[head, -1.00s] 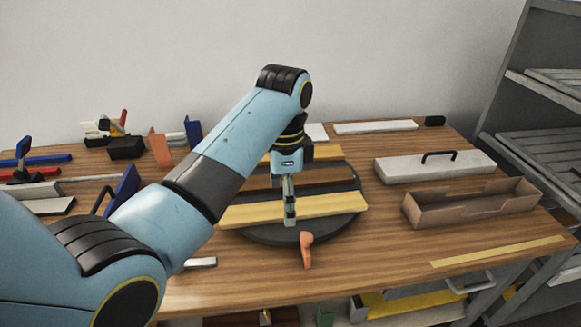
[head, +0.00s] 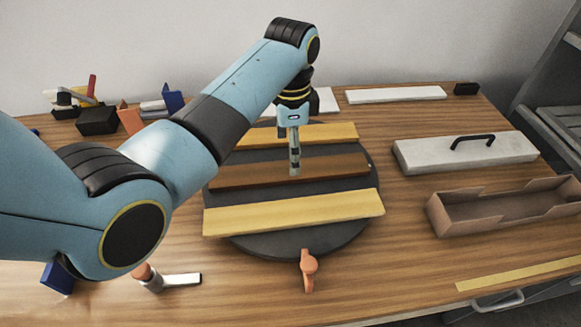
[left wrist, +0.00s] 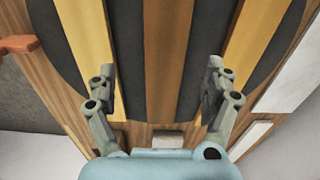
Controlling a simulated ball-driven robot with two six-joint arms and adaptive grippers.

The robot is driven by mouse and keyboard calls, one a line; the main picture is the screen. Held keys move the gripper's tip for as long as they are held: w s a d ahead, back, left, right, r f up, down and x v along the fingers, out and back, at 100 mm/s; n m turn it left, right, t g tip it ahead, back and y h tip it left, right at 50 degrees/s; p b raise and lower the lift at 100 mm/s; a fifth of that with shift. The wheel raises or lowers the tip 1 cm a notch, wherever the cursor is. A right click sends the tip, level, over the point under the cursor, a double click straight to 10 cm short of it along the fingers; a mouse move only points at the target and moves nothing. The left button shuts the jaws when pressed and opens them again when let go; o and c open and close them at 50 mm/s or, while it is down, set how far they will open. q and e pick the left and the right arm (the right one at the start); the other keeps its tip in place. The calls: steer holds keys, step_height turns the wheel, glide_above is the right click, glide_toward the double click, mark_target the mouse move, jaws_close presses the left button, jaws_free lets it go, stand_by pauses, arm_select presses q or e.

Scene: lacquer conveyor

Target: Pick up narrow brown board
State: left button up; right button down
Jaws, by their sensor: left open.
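The narrow brown board (head: 240,172) lies on a dark round turntable (head: 290,245), between two yellow boards. My left gripper (head: 295,172) points down over the middle of the brown board in the head view. In the left wrist view, the brown board (left wrist: 165,60) runs between the spread fingers of the open left gripper (left wrist: 160,85), with a finger to each side. Nothing is held. I cannot tell the exact height of the fingertips above the board. My right gripper is not in view.
A front yellow board (head: 295,212) and a rear yellow board (head: 325,134) flank the brown one with dark gaps between. An orange lever (head: 308,268) sits at the turntable's front. A brown open box (head: 500,207) and a white handled block (head: 465,153) stand at right.

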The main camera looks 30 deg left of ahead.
arm_select(q)
steer(key=f, duration=0.6)
steer(key=shift+w+a+f, duration=0.1)
steer(key=shift+w+f, duration=0.25)
steer(key=shift+w, duration=0.05)
steer(key=c, duration=1.4)
